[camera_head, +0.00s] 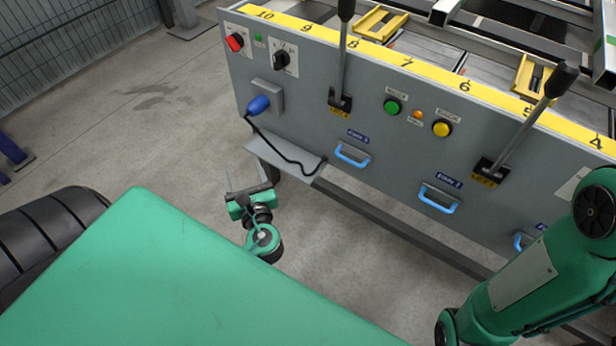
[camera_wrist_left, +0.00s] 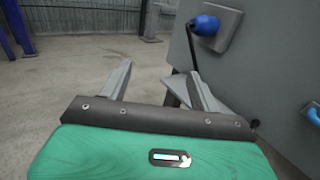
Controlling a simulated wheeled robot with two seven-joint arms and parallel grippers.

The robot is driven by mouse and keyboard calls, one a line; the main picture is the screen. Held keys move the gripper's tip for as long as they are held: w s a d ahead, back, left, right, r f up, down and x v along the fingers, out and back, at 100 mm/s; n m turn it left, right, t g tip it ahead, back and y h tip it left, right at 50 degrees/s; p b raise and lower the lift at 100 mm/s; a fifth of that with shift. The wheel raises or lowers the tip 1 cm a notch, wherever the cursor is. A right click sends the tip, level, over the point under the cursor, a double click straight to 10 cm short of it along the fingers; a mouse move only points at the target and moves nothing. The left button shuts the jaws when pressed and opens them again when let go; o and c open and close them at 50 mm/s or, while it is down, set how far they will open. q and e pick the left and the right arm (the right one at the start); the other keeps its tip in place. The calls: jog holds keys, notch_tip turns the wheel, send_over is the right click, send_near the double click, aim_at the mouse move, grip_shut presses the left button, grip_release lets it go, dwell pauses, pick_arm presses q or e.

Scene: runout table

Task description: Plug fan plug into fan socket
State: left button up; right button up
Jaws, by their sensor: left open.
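The blue fan plug (camera_head: 258,105) sits against the front of the grey socket box (camera_head: 276,93) at the left end of the panel. In the left wrist view the plug (camera_wrist_left: 206,25) shows at the face of the box (camera_wrist_left: 224,32); how deep it sits I cannot tell. A black cable (camera_head: 280,152) runs from the plug down to a shelf. My left gripper (camera_head: 245,176) is open and empty, below the plug and apart from it. Its fingers also show in the left wrist view (camera_wrist_left: 159,82). My right gripper is out of view.
The grey panel carries a red knob (camera_head: 235,42), a black selector (camera_head: 282,59), levers (camera_head: 341,60), buttons and blue handles (camera_head: 353,156). A small shelf (camera_head: 285,160) juts out below the socket. Open floor (camera_head: 150,130) lies left of the panel.

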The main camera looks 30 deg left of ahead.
pick_arm(q)
jog(key=w+d+b, duration=0.1)
jog(key=w+b, duration=0.4)
jog(key=w, duration=1.3)
jog(key=f+b, duration=0.1)
jog(key=f, duration=0.1)
jog(key=f+b, duration=0.2)
jog(key=f, duration=0.1)
jog(key=f+b, duration=0.2)
jog(key=shift+w+d+f, duration=0.15)
jog(key=shift+d+f, duration=0.1)
jog(key=shift+d+r, duration=0.1)
jog(key=shift+d, duration=0.1)
jog(key=p+v, duration=0.2)
jog(key=v, duration=0.1)
jog(key=p+v, duration=0.1)
jog(key=shift+d+r, duration=0.25)
jog(key=shift+r, duration=0.15)
jog(key=v, duration=0.3)
jog(key=p+v, duration=0.1)
jog(key=v, duration=0.2)
jog(key=p+v, duration=0.1)
jog(key=v, duration=0.1)
jog(key=shift+s+d+f, duration=0.25)
jog(key=shift+s, duration=0.1)
